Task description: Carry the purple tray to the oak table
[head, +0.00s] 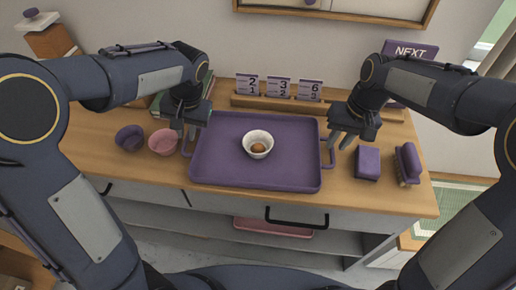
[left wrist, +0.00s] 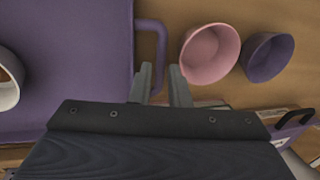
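The purple tray (head: 215,150) lies flat on the wood-topped cabinet, with a handle on each short side. A white bowl (head: 249,148) with a brown round item in it stands on the tray. My left gripper (head: 187,129) is just above the left handle. In the left wrist view its fingers (left wrist: 160,85) are apart, one on either side of the tray handle (left wrist: 161,40), without visibly closing on it. My right gripper (head: 342,137) is open beside the right handle (head: 331,153), fingers pointing down; contact cannot be told. I cannot identify the oak table for sure.
A pink cup (head: 163,142) and a purple cup (head: 130,138) stand close left of the tray. A purple box (head: 368,162) and a purple brush-like block (head: 408,164) stand at the right. Number cards (head: 279,88) in a wooden rail line the back.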

